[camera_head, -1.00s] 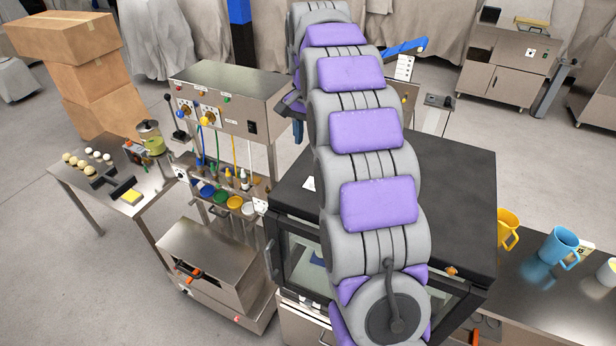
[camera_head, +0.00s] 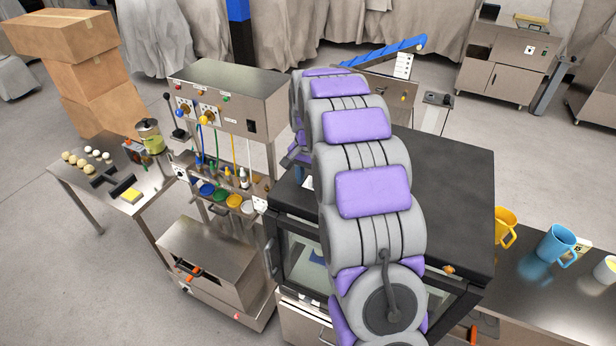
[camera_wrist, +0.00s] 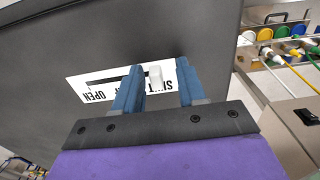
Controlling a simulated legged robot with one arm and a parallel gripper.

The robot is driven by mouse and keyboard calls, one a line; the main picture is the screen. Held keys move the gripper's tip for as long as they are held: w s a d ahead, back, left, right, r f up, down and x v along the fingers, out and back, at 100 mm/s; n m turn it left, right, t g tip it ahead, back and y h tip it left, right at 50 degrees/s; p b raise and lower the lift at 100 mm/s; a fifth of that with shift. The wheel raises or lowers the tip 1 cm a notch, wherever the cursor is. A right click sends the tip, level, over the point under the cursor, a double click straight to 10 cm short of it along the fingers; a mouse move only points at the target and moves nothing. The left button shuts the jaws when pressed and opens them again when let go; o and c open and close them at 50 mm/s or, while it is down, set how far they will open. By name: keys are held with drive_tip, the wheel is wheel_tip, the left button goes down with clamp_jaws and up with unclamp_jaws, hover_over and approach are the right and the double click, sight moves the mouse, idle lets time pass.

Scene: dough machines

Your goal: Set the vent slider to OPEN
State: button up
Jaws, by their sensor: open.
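The vent slider's white plate (camera_wrist: 97,83) is on a dark grey panel in the wrist view. It has a dark slot and upside-down lettering, with OPEN at the left end and SHUT toward the right. The pale slider knob (camera_wrist: 155,76) stands near the right, SHUT end of the slot. My gripper (camera_wrist: 160,66) is open, with its blue fingers on either side of the knob. A gap shows between the right finger and the knob; I cannot tell whether the left finger touches it. In the head view my arm hides the gripper and slider.
The black-topped oven (camera_head: 455,190) stands under my arm. A steel machine (camera_head: 228,100) with knobs, hoses and colored cups is to its left. Mugs, including a blue one (camera_head: 557,244), stand on the counter at right. Open floor lies beyond.

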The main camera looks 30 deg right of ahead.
drive_tip(key=shift+d, duration=0.8)
drive_tip(key=shift+c, duration=0.9)
drive_tip(key=shift+a, duration=0.35)
clamp_jaws()
